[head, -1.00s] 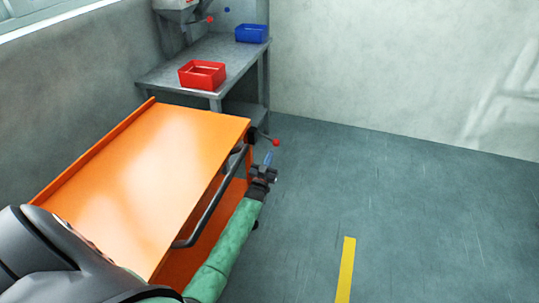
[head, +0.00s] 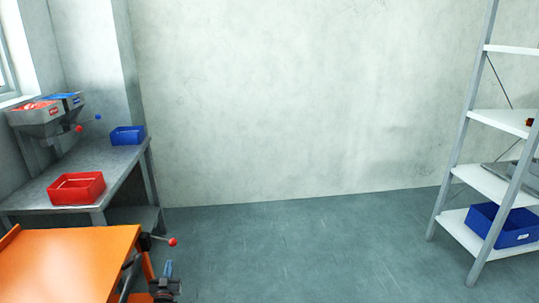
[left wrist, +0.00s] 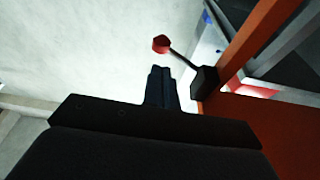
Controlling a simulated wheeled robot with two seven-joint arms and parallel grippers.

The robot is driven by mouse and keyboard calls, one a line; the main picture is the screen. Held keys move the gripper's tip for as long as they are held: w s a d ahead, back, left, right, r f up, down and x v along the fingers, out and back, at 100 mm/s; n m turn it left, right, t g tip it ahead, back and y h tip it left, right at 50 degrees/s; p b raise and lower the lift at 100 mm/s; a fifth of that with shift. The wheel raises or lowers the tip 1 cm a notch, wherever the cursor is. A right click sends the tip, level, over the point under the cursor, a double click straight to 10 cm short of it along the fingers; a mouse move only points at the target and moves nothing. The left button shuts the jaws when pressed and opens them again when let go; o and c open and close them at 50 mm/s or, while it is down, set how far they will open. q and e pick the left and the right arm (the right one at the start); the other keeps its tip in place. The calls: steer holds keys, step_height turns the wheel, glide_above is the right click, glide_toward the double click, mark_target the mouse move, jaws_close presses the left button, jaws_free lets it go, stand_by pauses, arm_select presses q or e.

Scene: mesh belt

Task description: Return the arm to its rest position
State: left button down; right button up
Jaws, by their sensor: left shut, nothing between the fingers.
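My left gripper (head: 167,270) shows at the bottom edge of the head view, just right of the orange cart (head: 70,262). Its fingers are shut with nothing between them, and they also show at the centre of the left wrist view (left wrist: 160,75). A lever with a red knob (head: 172,242) sticks out from the cart's corner, close above the gripper in the head view. In the left wrist view the red knob (left wrist: 161,44) appears beyond the fingertips, apart from them. Most of my left arm is out of the head view. My right gripper is not in view.
A grey workbench (head: 118,160) at the left holds a red bin (head: 76,188), a blue bin (head: 127,135) and a hopper unit (head: 45,115). A white shelf rack (head: 490,185) stands at the right with a blue crate (head: 500,224). The floor (head: 320,250) between is clear.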

arm_select(q)
step_height(320, 180, down, 5)
steer(key=g+h, duration=0.1)
steer(key=g, duration=0.3)
steer(key=s+d+r+m+g+h, duration=0.1)
steer(key=s+d+r+g, duration=0.35)
steer(key=s+d, duration=0.3)
steer(key=s+d+r+m+g+h, duration=0.1)
steer(key=s+d+r+g+h, duration=0.1)
steer(key=s+d+r+g, duration=0.4)
steer(key=s+d+r+m+g, duration=0.1)
steer(key=s+d, duration=0.4)
steer(key=s, duration=0.3)
steer(key=s+d+h, duration=0.1)
steer(key=s+d, duration=0.3)
steer(key=s, duration=0.5)
steer(key=s+d+r+m+g, duration=0.1)
steer(key=s+d, duration=0.4)
steer(key=s, duration=0.3)
steer(key=s+d+f+g, duration=0.1)
steer(key=s+f, duration=0.2)
steer(key=s, duration=0.4)
steer(key=s+d+f+g, duration=0.1)
steer(key=s+f, duration=0.2)
steer(key=s, duration=0.4)
steer(key=shift+d+h, duration=0.3)
